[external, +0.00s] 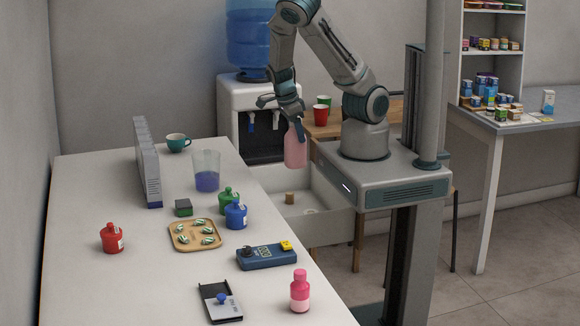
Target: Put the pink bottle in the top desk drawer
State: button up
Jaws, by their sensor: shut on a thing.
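My gripper (292,112) is shut on a pale pink bottle (295,148) and holds it upright by its top. The bottle hangs above an open white drawer (330,232) at the right side of the white desk (75,215). From this view the bottle's base overlaps the drawer's back part, and its height above the drawer is hard to tell. A small brown cork-like thing (289,198) and a pale round thing lie inside the drawer. A second, darker pink bottle (299,292) with a pink cap and white label stands on the desk's front right.
The desk holds a red bottle (112,238), blue bottle (236,215), green bottle (229,197), beaker (206,172), wooden tray (181,243), blue meter (262,257), scale (217,302) and teal cup (178,142). A water dispenser (230,97) stands behind.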

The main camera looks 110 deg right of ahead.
aim_at(296, 165)
notch_tip(296, 165, down, 12)
jog(key=shift+r, duration=0.1)
notch_tip(296, 165, down, 8)
jog(key=b, duration=0.3)
jog(key=shift+f+b, duration=0.65)
jog(key=shift+b, duration=0.15)
jog(key=shift+f, duration=0.1)
jog(key=o, duration=1.7)
jog(key=shift+c, duration=0.2)
